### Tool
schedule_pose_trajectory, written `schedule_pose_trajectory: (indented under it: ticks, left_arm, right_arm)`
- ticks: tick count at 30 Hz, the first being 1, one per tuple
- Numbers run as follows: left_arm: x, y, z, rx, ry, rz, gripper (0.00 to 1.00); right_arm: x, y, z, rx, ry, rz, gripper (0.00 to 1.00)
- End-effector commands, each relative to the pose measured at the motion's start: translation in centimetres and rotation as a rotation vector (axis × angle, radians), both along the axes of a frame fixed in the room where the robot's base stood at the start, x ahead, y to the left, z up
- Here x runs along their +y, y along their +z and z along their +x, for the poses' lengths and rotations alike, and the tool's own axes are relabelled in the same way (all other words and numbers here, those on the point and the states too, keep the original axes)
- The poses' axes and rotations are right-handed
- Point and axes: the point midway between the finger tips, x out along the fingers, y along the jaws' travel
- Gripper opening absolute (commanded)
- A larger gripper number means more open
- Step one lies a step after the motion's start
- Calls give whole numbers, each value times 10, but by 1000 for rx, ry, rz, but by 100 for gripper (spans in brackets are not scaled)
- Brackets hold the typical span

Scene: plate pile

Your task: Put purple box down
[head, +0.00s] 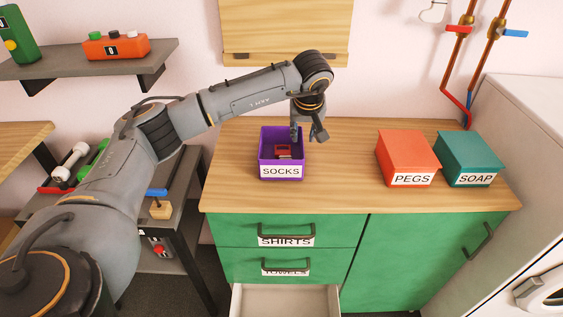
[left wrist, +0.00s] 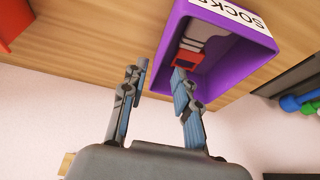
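The purple box (head: 281,172) with a SOCKS label sits upright on the wooden counter, left of its middle. Inside it are a red item (head: 283,150) and pale cloth-like items, clearer in the left wrist view (left wrist: 190,60). My left gripper (head: 306,136) is at the box's right wall, near the back. In the left wrist view its fingers (left wrist: 158,78) are apart, one inside the purple box (left wrist: 262,42) and one outside, with the wall between them. A gap shows beside the wall, so the fingers do not appear clamped. My right gripper is not in view.
A red PEGS box (head: 405,150) and a teal SOAP box (head: 470,152) stand on the right of the counter (head: 340,165). Bare counter lies between them and the purple box. Below, a drawer (head: 285,300) stands open. Shelves with objects are at left.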

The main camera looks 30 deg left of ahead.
Motion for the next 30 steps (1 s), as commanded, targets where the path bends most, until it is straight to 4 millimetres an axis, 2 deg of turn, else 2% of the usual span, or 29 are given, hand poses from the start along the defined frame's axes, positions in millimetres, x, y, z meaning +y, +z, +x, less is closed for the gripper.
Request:
schedule_pose_trajectory:
  ticks: [5, 14, 22, 23, 27, 30]
  left_arm:
    - [1, -10, 2, 0, 0, -1, 30]
    - [8, -51, 13, -1, 1, -2, 30]
    - [9, -51, 15, -1, -2, -1, 30]
    - [9, -51, 15, -1, -2, -1, 28]
    - [9, -51, 15, -1, -2, -1, 0]
    - [9, -51, 15, -1, -1, -2, 0]
  right_arm:
    - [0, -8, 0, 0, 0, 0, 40]
    - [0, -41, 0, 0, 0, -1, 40]
    - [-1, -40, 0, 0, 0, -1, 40]
    - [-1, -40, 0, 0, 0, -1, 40]
    - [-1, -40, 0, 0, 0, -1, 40]
    - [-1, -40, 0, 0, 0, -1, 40]
